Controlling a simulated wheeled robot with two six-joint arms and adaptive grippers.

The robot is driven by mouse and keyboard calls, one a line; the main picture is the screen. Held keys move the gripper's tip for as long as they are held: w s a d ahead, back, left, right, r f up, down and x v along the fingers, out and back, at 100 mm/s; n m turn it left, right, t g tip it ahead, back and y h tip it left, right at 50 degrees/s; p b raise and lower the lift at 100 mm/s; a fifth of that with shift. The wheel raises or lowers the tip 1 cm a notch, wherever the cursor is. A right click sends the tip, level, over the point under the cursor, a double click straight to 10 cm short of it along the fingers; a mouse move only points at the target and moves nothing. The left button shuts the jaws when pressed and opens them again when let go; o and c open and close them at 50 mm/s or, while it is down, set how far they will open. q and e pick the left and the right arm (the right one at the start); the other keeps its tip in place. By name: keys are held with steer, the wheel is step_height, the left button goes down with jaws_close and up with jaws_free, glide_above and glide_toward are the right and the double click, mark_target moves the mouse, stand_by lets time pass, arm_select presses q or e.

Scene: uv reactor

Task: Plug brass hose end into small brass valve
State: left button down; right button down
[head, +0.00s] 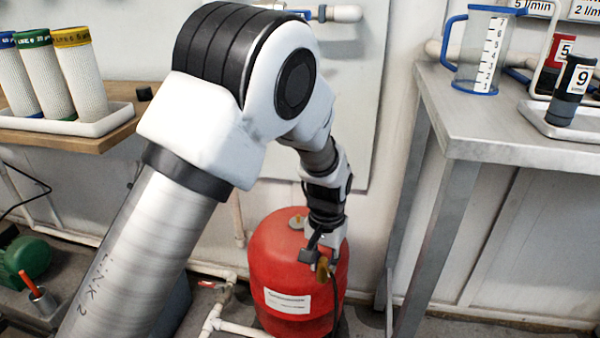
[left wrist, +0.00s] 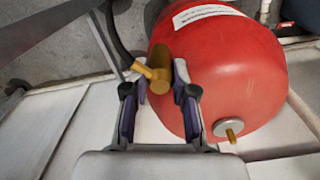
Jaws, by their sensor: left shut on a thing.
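The brass hose end (head: 323,270) is held in my left gripper (head: 317,255), in front of the red tank. In the left wrist view the brass hose end (left wrist: 160,72) lies between the two fingers of the left gripper (left wrist: 160,84), with a dark hose running from it to the upper left. The small brass valve (head: 297,221) sits on top of the red tank; it also shows in the left wrist view (left wrist: 231,136), on a grey round flange. The hose end is apart from the valve. My right gripper is not in view.
The red tank (head: 280,265) stands on the floor between a wooden bench (head: 100,140) and a metal table (head: 500,145). White pipes (head: 215,315) run low beside it. A measuring jug (head: 482,50) and a tray (head: 560,122) stand on the metal table.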

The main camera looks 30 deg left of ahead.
arm_select(q)
steer(key=w+a+r+n+p, duration=0.9)
steer(key=r+p, duration=0.4)
steer(key=p, duration=1.9)
steer(key=shift+w+a+n, duration=0.4)
steer(key=shift+a+n, duration=0.2)
steer(key=shift+a, duration=0.5)
steer(key=shift+f+b, duration=1.95)
steer(key=shift+f, duration=0.95)
steer(key=shift+f, duration=0.55)
steer(key=c, duration=0.9)
jaws_free()
